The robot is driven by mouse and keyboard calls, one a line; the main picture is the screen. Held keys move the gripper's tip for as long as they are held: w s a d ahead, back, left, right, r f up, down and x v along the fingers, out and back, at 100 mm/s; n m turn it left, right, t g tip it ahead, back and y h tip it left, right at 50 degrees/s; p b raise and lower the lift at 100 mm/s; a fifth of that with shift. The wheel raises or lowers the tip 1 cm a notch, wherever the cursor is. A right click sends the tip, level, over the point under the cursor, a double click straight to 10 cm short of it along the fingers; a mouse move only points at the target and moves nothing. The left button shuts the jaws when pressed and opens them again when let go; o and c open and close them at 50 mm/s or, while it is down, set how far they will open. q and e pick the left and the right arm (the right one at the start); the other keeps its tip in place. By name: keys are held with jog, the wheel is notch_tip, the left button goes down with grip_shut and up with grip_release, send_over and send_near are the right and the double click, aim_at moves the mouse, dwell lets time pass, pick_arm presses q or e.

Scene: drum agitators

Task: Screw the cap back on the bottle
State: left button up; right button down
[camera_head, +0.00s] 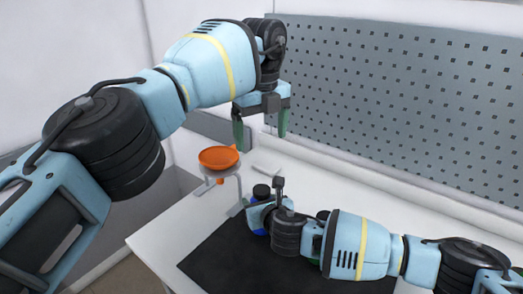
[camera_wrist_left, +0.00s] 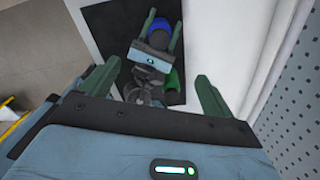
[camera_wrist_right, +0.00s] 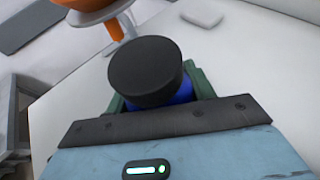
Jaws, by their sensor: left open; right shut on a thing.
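A blue bottle (camera_wrist_right: 178,94) with a broad black cap (camera_wrist_right: 146,70) on its top stands between the green fingers of my right gripper (camera_wrist_right: 155,92), which is shut on it. In the head view the black cap (camera_head: 261,191) shows above that gripper, with some blue of the bottle (camera_head: 259,232) below. The frames do not show how tightly the cap sits. My left gripper (camera_head: 261,128) is open and empty, high above the bottle with its fingers pointing down. In the left wrist view the bottle (camera_wrist_left: 159,27) shows far below, beyond the left fingers.
An orange funnel (camera_head: 218,156) sits on a stand left of the bottle. A black mat (camera_head: 225,262) covers part of the white table (camera_head: 160,238). A green object (camera_wrist_left: 171,84) lies near my right arm, partly hidden. A perforated panel (camera_head: 400,95) stands behind.

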dwell(0.3)
jog(key=shift+c, duration=2.3)
grip_release()
jog(key=v, duration=0.7)
jog(key=shift+s+d+r, duration=0.15)
jog(key=shift+s+r, duration=0.05)
jog(key=shift+s, duration=0.1)
